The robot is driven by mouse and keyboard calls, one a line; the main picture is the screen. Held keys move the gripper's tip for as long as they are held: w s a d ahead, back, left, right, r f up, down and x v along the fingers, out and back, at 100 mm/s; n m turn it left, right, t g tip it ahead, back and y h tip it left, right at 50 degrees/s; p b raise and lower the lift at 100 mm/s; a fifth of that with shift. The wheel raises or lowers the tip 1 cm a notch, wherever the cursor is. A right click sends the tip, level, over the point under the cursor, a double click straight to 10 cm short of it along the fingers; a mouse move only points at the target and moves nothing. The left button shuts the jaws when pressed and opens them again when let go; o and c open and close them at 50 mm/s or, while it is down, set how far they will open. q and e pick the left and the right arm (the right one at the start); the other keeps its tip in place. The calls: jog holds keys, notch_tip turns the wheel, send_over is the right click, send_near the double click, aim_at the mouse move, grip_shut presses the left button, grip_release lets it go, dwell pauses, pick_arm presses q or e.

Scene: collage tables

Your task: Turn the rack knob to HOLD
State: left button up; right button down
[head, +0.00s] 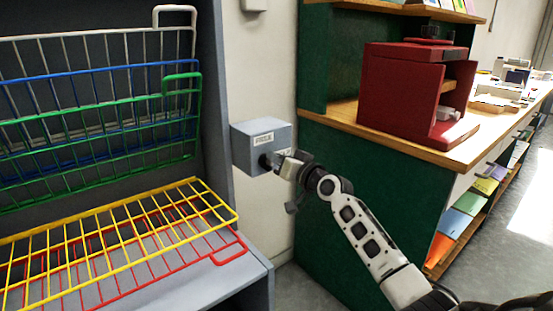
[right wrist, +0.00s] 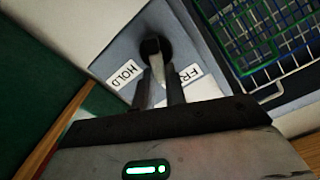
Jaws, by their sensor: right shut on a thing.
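The rack knob is a dark round knob (right wrist: 155,47) with a pale grip bar, on a grey box (head: 245,145) fixed to the wall beside the rack. My right gripper (head: 284,166) is at the box front, and its two fingers (right wrist: 160,88) are shut on the knob's bar in the right wrist view. The HOLD label (right wrist: 125,73) lies left of the fingers there. A second label (right wrist: 189,74), partly hidden and starting "FR", lies to their right. The bar runs between the two labels; I cannot tell which one it marks. My left gripper is not in view.
The rack's white, blue and green wire shelves (head: 100,95) stand tilted up; the yellow (head: 120,230) and red ones lie lower.

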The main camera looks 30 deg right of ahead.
pick_arm(q)
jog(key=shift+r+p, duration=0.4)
jog(key=shift+p, duration=0.6)
pick_arm(e)
jog(key=m, duration=0.4)
jog(key=f+m, duration=0.1)
jog(key=m, duration=0.3)
jog(key=d+f+m, duration=0.1)
jog(key=m, duration=0.3)
jog(key=shift+m, duration=0.3)
jog(key=shift+f, duration=0.1)
jog(key=c, duration=1.4)
grip_release()
jog(key=shift+c, duration=0.2)
jog(key=shift+d, duration=0.1)
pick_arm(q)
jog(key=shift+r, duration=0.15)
pick_arm(e)
jog(key=s+d, duration=0.1)
jog(key=s, duration=1.5)
